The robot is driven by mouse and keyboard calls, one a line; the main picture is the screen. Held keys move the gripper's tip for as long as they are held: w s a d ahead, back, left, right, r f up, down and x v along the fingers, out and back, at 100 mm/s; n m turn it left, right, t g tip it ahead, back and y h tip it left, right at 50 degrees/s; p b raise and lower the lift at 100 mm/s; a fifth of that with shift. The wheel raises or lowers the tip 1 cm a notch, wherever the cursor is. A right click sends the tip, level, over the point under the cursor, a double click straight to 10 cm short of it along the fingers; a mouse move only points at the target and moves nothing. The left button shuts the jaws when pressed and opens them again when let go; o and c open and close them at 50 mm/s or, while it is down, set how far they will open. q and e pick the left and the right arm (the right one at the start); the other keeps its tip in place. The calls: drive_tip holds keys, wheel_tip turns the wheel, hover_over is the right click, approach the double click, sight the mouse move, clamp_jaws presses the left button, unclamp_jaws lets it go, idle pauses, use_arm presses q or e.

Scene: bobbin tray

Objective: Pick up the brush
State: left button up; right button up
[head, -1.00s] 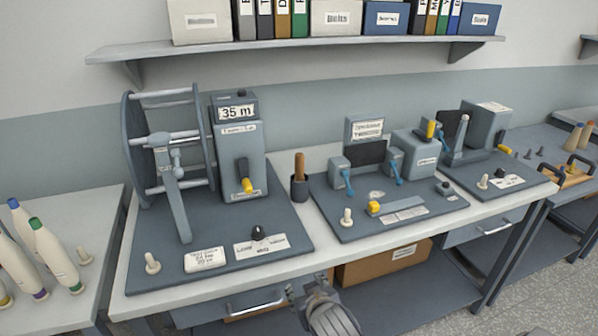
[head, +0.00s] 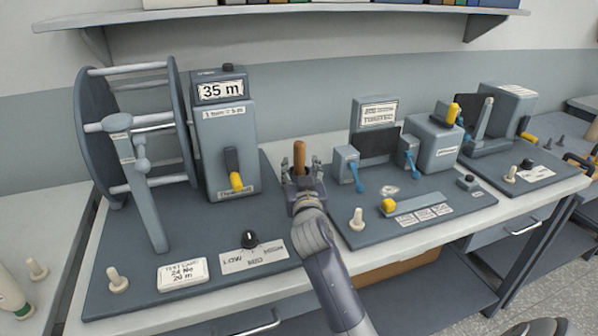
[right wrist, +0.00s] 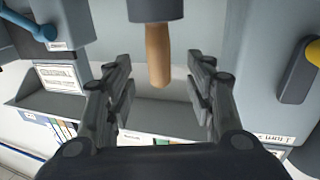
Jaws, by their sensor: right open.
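The brush (head: 299,155) stands upright with its brown wooden handle up, between the reel machine and the middle station. Its lower end is hidden in a dark holder, which my gripper mostly covers in the head view. My right gripper (head: 301,176) is open at the handle, with one finger on each side. In the right wrist view, which looks upside down, the brush handle (right wrist: 158,55) hangs from the dark holder (right wrist: 155,9) between the open fingers of the right gripper (right wrist: 160,78). Gaps show on both sides of the handle. My left gripper is out of view.
The reel machine (head: 224,135) with its 35 m display stands close on the left. The middle station's base (head: 440,212), with blue levers and a yellow knob, is close on the right. A shelf (head: 290,12) runs along the wall above.

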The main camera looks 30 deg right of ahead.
sight(300, 157)
drive_tip(key=shift+w+d, duration=0.3)
drive_tip(key=shift+w, duration=0.2)
drive_tip(key=shift+w+d+f, duration=0.1)
drive_tip(key=shift+w+d, duration=0.05)
drive_tip(key=shift+w, duration=0.1)
drive_tip(key=x, duration=0.1)
drive_tip(key=p+x, duration=0.1)
drive_tip(key=x, duration=0.2)
drive_tip(key=shift+w+d+r, duration=0.15)
drive_tip(key=shift+w+r, duration=0.1)
drive_tip(key=shift+r, duration=0.05)
drive_tip(key=shift+w+d+f+p, duration=0.1)
drive_tip(key=shift+w+d+p, duration=0.05)
drive_tip(key=shift+w+p, duration=0.15)
drive_tip(key=c, duration=0.4)
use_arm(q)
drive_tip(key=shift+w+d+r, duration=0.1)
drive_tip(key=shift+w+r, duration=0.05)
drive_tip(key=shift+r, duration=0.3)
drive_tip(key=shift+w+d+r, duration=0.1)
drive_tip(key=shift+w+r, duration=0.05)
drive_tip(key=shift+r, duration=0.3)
use_arm(e)
drive_tip(key=c, duration=0.8)
